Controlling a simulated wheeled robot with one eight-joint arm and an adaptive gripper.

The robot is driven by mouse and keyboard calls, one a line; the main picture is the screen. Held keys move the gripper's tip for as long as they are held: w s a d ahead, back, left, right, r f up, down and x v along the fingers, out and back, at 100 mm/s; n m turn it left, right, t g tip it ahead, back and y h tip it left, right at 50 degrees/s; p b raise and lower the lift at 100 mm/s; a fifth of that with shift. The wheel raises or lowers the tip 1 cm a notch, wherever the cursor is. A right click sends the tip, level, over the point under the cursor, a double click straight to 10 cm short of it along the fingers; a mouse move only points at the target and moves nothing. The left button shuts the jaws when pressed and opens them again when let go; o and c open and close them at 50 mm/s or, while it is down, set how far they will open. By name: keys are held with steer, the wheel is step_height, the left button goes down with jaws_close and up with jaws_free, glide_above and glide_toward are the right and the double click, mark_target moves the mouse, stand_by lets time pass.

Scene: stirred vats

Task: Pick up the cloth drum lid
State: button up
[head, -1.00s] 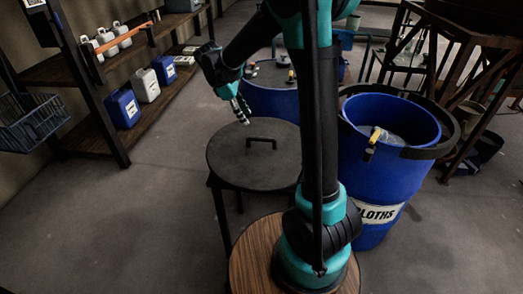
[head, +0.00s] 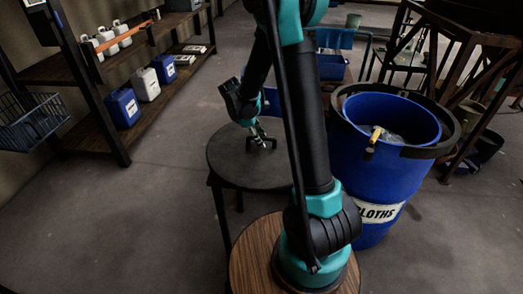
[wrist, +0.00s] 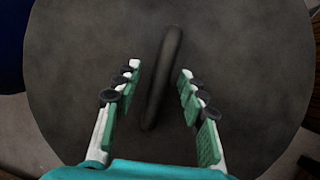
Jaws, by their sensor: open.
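The cloth drum lid (head: 233,172) is a dark grey round disc with a raised bar handle. It lies flat on a small dark stand beside the blue drum. In the wrist view the lid (wrist: 245,50) fills most of the picture, and its handle (wrist: 162,80) runs lengthwise between my fingers. My gripper (head: 262,142) is at the handle, pointing down. In the wrist view my gripper (wrist: 160,82) is open, with one finger on each side of the handle and a gap on both sides. In the head view the gripper partly hides the handle.
The open blue drum (head: 385,150) labelled CLOTHS stands right of the lid, with a dark ring around its rim and a yellow-handled item at its edge. Shelves with jugs (head: 124,108) stand at left. A metal frame stands at right. The floor at front left is clear.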

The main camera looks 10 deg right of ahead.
steer(key=shift+d+f, duration=0.2)
steer(key=shift+f, duration=0.2)
jaws_close()
